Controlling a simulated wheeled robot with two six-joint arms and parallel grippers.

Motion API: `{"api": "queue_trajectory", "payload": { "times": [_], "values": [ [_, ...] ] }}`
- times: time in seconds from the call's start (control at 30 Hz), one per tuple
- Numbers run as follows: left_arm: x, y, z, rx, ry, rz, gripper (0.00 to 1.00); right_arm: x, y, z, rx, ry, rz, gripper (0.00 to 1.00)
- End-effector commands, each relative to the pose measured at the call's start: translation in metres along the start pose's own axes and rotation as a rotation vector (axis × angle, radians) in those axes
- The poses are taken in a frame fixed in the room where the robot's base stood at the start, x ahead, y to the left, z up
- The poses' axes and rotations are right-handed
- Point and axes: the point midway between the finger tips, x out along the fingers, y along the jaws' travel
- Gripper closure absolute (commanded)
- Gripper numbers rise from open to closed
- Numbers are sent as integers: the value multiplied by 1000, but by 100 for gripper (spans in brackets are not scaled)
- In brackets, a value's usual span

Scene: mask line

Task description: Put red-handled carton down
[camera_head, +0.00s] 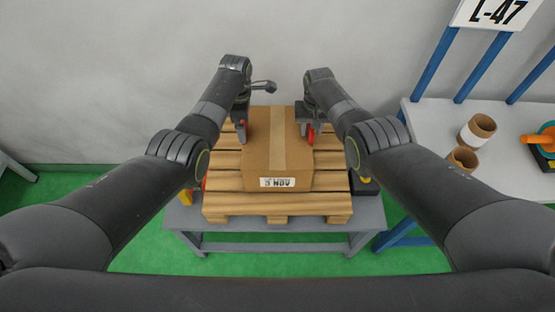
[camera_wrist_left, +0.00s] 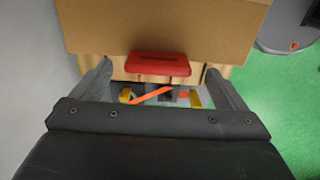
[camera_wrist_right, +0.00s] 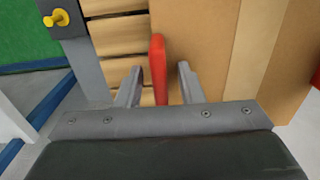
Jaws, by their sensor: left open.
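The brown carton (camera_head: 265,160) with a tape strip and a label sits on the wooden pallet (camera_head: 225,205), and appears to rest on its slats. Its red handle on one side shows in the left wrist view (camera_wrist_left: 158,64); the other red handle shows in the right wrist view (camera_wrist_right: 158,70). My left gripper (camera_head: 242,128) is open at the carton's left side, fingers spread wide with the handle ahead between them. My right gripper (camera_head: 306,128) is at the right side, its fingers apart on either side of the handle with visible gaps.
The pallet lies on a grey table (camera_head: 280,238) over green floor. To the right, a light workbench (camera_head: 425,125) with blue posts holds two cardboard rolls (camera_head: 478,130) and an orange-and-teal item (camera_head: 545,140). A grey wall stands behind. Small yellow and orange items show beside the pallet.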

Motion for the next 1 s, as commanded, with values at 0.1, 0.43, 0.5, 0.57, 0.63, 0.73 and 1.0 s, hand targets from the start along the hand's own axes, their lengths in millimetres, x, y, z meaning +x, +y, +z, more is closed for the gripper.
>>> {"api": "queue_trajectory", "payload": {
  "times": [0.1, 0.43, 0.5, 0.57, 0.63, 0.73, 1.0],
  "values": [
    [-20, 1, 0, 0, -1, 5, 6, 0, 0, 0, 0, 0, 0, 66],
    [-72, 1, 0, 0, 0, 4, 6, 0, 0, 0, 0, 0, 0, 66],
    [-78, 0, 0, 0, 1, 3, 6, 0, 0, 0, 0, 0, 0, 66],
    [-81, 0, 0, 0, 1, 2, 6, 0, 0, 0, 0, 0, 0, 66],
    [-83, 0, 0, 0, 1, 1, 6, -1, 0, 0, 0, 1, 0, 66],
    [-84, 0, 0, 1, 1, 0, 6, -4, 0, -1, 0, 1, -1, 66],
    [-83, 0, 0, 1, 1, 1, 6, -25, 0, -1, 0, 3, -1, 66]
  ]
}}
